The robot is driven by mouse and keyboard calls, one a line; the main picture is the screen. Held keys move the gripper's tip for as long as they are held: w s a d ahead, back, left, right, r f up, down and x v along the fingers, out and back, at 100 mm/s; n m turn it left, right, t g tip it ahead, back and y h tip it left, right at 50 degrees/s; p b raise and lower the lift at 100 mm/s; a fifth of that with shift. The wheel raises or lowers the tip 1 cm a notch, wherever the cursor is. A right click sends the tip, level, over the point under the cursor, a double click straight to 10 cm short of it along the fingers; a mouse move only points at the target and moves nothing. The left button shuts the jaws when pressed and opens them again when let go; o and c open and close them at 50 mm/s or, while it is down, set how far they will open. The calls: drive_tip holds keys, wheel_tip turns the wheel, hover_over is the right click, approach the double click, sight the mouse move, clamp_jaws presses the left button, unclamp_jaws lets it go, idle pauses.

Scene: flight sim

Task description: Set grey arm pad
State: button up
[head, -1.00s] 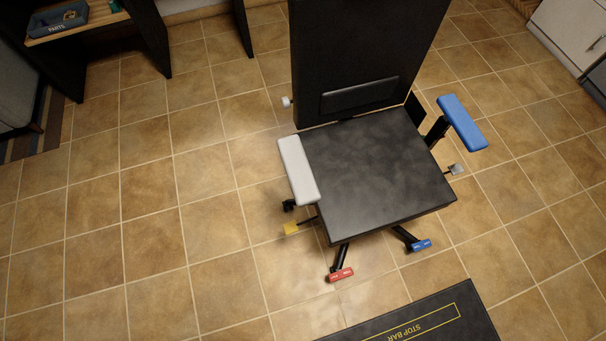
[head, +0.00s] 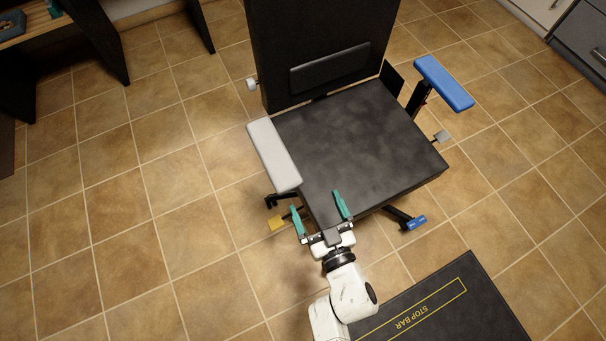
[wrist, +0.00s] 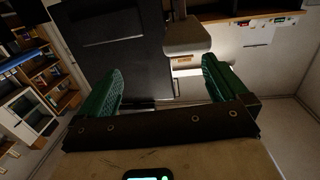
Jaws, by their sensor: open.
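The grey arm pad (head: 274,155) is a pale, long block on the left side of the black chair (head: 360,150). It also shows in the wrist view (wrist: 187,37), beyond and between the fingers. My gripper (head: 320,212) has two teal fingers, spread apart with nothing between them. It is at the chair's front left corner, below and to the right of the pad's near end in the head view, apart from the pad. In the wrist view my gripper (wrist: 162,80) is open too. A blue arm pad (head: 444,83) is on the chair's right side.
A black mat marked STOP BAR (head: 440,310) lies at the lower right. The tiled floor (head: 150,220) on the left is clear.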

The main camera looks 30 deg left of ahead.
sight(284, 173)
drive_tip(key=s+a, duration=0.1)
drive_tip(key=s+a+n+g+y, duration=0.1)
drive_tip(key=shift+a+f+y, duration=0.15)
drive_tip(key=shift+a+y, duration=0.15)
drive_tip(key=shift+a, duration=0.1)
drive_tip(key=b+x, duration=0.3)
drive_tip(key=x, duration=0.7)
drive_tip(key=shift+c, duration=0.3)
